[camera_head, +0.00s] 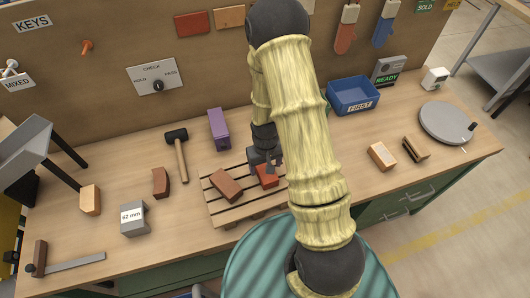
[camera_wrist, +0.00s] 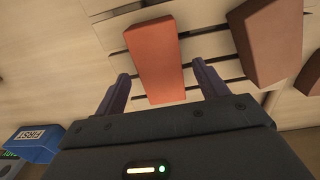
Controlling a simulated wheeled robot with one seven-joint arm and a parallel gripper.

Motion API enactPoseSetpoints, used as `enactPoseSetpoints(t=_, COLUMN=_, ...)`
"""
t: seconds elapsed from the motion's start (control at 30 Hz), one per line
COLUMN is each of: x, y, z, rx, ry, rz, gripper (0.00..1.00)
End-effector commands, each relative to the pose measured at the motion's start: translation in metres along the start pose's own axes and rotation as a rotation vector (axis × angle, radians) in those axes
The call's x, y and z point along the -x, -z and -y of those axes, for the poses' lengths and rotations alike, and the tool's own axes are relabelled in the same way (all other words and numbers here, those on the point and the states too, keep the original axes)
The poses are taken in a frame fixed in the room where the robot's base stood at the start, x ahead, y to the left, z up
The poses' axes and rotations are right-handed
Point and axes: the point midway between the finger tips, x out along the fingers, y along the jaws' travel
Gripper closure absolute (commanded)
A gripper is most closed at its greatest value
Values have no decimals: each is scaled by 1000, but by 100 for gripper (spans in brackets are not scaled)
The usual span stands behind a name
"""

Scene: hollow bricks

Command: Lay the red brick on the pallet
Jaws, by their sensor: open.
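The red brick (camera_head: 267,176) lies on the right part of the wooden pallet (camera_head: 224,214). In the wrist view the red brick (camera_wrist: 156,60) lies flat across the slats, its near end between my two fingers. My gripper (camera_head: 264,160) is open over the brick, with a visible gap on each side in the wrist view (camera_wrist: 160,75). A darker brown-red brick (camera_head: 226,186) lies on the pallet to the left and shows at the right of the wrist view (camera_wrist: 280,40). My arm hides the pallet's right edge in the head view.
A purple block (camera_head: 219,129) and a mallet (camera_head: 180,158) lie behind and left of the pallet. A blue FIRST bin (camera_head: 353,96) stands at back right. A grey 62 mm block (camera_head: 134,218) and several loose bricks lie around.

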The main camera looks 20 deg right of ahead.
Motion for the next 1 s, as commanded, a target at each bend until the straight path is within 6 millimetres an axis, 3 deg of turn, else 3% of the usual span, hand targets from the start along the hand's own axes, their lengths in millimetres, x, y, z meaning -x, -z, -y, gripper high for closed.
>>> enactPoseSetpoints(t=0.6, x=77, y=0, z=0, rx=-1, ry=0, rz=-3, gripper=27)
enactPoseSetpoints(t=1.0, x=86, y=0, z=0, rx=-2, ry=0, rz=0, gripper=27)
